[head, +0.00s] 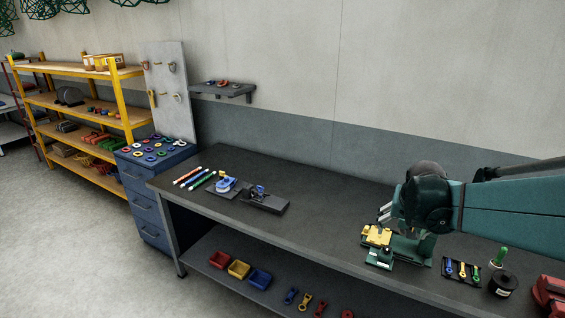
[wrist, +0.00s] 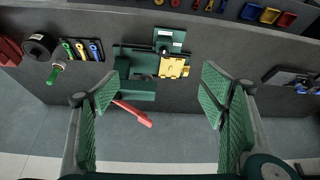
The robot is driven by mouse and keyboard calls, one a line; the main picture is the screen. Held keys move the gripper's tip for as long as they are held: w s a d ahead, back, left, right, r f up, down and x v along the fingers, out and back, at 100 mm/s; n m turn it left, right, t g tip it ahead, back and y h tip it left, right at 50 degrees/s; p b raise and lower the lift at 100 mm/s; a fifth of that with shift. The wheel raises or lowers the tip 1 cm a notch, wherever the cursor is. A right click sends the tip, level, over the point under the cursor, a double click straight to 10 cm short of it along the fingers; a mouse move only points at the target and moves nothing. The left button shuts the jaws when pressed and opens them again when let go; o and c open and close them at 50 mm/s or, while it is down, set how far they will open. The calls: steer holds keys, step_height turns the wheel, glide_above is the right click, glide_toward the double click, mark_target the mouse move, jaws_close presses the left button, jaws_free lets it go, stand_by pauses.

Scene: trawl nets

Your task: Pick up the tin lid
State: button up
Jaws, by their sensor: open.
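I cannot pick out a tin lid for certain in either view. A round black tin-like thing (head: 503,284) with a pale label stands on the bench at the lower right. It also shows at the upper left of the wrist view (wrist: 39,46), well to the left of my fingers. My gripper (wrist: 158,95) is open and empty, with its green ribbed fingers wide apart. In the head view my gripper (head: 388,213) hangs above the green fixture (head: 412,247) with a yellow block (head: 377,236). My arm hides part of the bench behind it.
A rack of coloured tools (head: 462,271) and a green-handled tool (head: 498,257) stand beside the black thing. A red thing (head: 550,292) is at the right edge. A red lever (wrist: 132,114) sticks out near the fixture. The middle of the bench (head: 325,212) is clear.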

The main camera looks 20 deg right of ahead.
steer(key=s+d+f+m+g+p, duration=0.1)
steer(key=d+f+m, duration=0.15)
steer(key=d, duration=1.05)
steer(key=m+g+p, duration=0.3)
steer(key=m, duration=0.2)
glide_toward(508, 274)
step_height(508, 274, down, 3)
steer(key=shift+r+h, duration=0.25)
steer(key=shift+h, duration=0.15)
steer(key=shift+f, duration=0.15)
steer(key=shift+x, duration=1.15)
steer(key=shift+w+d+f, duration=0.1)
steer(key=shift+p+x, duration=0.5)
steer(key=shift+x, duration=1.95)
steer(key=shift+d, duration=0.15)
